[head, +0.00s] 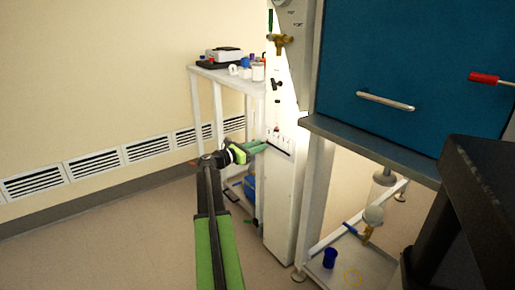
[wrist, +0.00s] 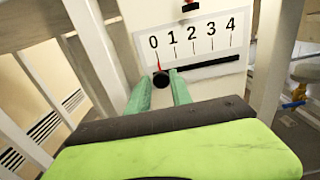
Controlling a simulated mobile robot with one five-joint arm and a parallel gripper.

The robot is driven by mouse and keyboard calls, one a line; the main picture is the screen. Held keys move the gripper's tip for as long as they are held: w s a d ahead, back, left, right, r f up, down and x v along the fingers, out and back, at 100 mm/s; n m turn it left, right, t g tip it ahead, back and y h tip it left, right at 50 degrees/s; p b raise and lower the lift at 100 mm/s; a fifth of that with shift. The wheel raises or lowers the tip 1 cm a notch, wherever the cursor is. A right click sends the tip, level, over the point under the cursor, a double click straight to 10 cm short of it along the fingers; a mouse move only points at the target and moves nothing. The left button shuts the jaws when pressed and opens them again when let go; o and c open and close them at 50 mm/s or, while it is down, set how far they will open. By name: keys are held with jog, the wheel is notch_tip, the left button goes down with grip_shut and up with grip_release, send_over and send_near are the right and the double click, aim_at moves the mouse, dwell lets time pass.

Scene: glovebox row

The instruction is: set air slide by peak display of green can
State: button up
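The air slide is a black knob (wrist: 160,79) on a dark slot below a white scale (wrist: 200,42) marked 0 to 4, on a white column (head: 283,190). A red pointer stands just under the 0, at the slot's left end. My gripper (head: 262,147) reaches the column's scale. In the wrist view its two green fingers (wrist: 159,84) are apart, with the knob at their tips, roughly between them. I cannot tell whether they touch it. I cannot make out a green can or its peak display in either view.
A white side table (head: 215,73) with instruments and small containers stands behind, left of the column. A blue cabinet front (head: 400,70) with a bar handle is at right. A lower shelf holds a blue cup (head: 330,257). The floor at left is clear.

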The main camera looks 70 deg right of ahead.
grip_shut()
jog(key=shift+r, duration=0.1)
dwell(1.0)
